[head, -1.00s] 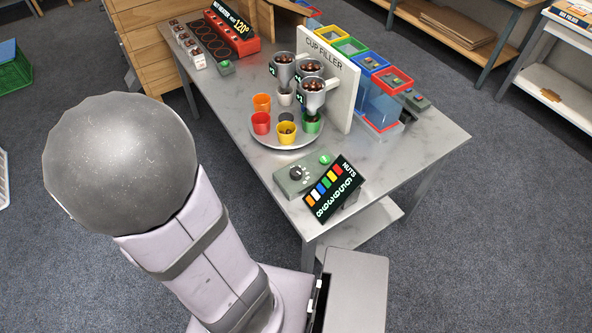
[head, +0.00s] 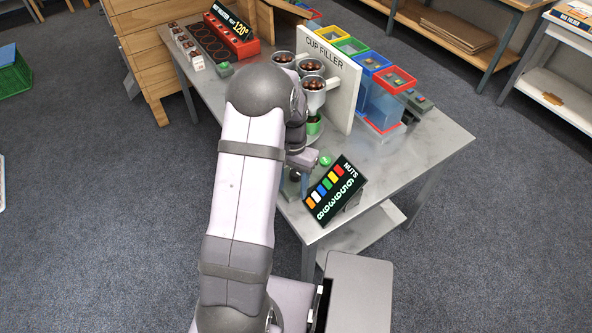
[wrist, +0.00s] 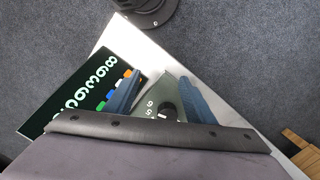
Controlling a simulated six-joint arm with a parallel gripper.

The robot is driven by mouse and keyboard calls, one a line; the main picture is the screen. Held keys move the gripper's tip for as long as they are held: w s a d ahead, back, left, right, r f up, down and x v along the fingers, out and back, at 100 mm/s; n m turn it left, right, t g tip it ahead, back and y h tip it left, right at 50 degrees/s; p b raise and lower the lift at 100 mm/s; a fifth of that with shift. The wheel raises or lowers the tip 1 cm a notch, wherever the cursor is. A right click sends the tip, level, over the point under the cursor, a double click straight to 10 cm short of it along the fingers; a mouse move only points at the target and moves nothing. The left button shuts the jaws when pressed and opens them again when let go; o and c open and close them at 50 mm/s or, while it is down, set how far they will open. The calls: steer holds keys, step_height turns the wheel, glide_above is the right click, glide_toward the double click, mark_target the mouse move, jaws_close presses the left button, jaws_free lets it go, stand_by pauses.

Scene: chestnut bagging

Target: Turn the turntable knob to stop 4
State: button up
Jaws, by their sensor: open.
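The turntable knob is a dark round dial (wrist: 166,114) on a grey-green control box (wrist: 160,92) at the table's front corner. Light digits, including a 6 and a 5, show beside it in the wrist view. My gripper (wrist: 159,93) is open, with one blue finger on each side of the knob; contact cannot be told. In the head view my gripper (head: 303,180) hangs over the box and mostly covers the knob. The knob's pointer and stop 4 cannot be read. The turntable (head: 318,138) is mostly hidden behind my arm; a green cup (head: 314,125) shows on it.
A tilted NUTS sign (head: 334,190) stands close to the right of the box, and a green button (head: 325,160) lies just behind my gripper. The cup filler (head: 343,75) with its metal funnels rises behind. The table's right part (head: 435,150) is clear.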

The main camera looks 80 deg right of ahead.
mark_target(296, 172)
steer(key=d+r+m, duration=0.1)
steer(key=d, duration=0.1)
steer(key=d+r+m+h, duration=0.1)
steer(key=d+r+m, duration=0.1)
steer(key=d, duration=0.1)
steer(key=d+r+m, duration=0.1)
steer(key=d+r, duration=0.1)
steer(key=d, duration=0.1)
steer(key=shift+w+d+r+m+h, duration=0.1)
steer(key=shift+w+d+m+h, duration=0.15)
steer(key=shift+m+h, duration=0.15)
steer(key=shift+a+m, duration=0.45)
steer(key=shift+m, duration=0.75)
steer(key=shift+a+m, duration=0.1)
steer(key=shift+m, duration=0.8)
steer(key=shift+f+p, duration=1.15)
steer(key=shift+f, duration=2.5)
steer(key=c, duration=1.1)
